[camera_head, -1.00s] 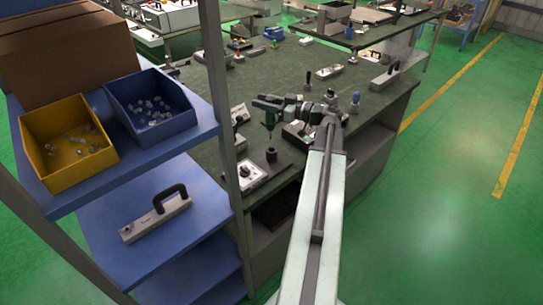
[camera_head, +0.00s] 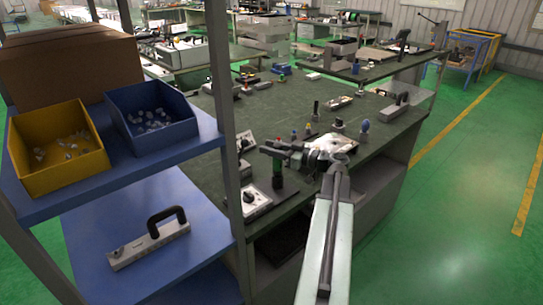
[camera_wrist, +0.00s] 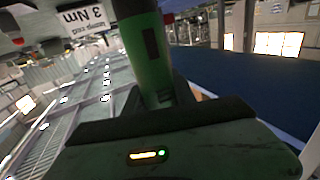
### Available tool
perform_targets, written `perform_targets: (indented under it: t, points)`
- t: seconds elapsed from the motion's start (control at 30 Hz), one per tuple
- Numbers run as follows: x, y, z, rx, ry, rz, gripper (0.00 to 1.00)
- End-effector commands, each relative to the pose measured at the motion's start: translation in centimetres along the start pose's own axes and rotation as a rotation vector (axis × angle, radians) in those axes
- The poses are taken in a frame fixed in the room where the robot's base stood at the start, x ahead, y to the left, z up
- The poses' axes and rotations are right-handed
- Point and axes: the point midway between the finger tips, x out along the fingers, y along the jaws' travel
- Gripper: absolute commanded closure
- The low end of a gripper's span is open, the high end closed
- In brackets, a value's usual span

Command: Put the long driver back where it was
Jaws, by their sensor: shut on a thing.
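The long driver has a green handle (camera_head: 277,165) and hangs upright in my gripper (camera_head: 272,152) in the head view. The green handle (camera_wrist: 143,50) fills the upper middle of the wrist view, close to the camera. My gripper is shut on it. A small black round holder (camera_head: 277,182) stands on the workbench directly below the driver. The driver's lower end overlaps the holder in the picture; I cannot tell whether it is inside it or just above. The tip is hidden.
A white box with a dial (camera_head: 252,197) lies left of the holder on the dark green workbench (camera_head: 285,108). Small tools stand behind my arm. A blue shelf rack with a yellow bin (camera_head: 60,150), a blue bin (camera_head: 152,118) and a black-handled block (camera_head: 150,247) is at the left.

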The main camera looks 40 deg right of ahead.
Motion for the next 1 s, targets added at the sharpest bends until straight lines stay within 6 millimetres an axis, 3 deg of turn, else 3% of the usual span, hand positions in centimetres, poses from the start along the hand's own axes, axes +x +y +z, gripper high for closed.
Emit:
perform_targets:
  t: [0.3, 0.33, 0.4, 0.77, 0.87, 1.0]
  points:
    - [-0.1, 0.0, 0.3, 0.000, 0.001, 0.001, 1.00]
    - [-0.1, 0.0, 0.3, 0.000, 0.000, 0.001, 0.66]
    - [-0.1, 0.0, 0.1, 0.000, 0.000, 0.001, 0.46]
    - [-0.1, 0.1, -0.3, 0.000, 0.000, 0.002, 0.46]
    - [-1.6, 0.1, -0.2, 0.000, 0.000, 0.005, 0.46]
    - [-5.0, 0.1, -0.1, 0.000, 0.000, 0.006, 0.46]
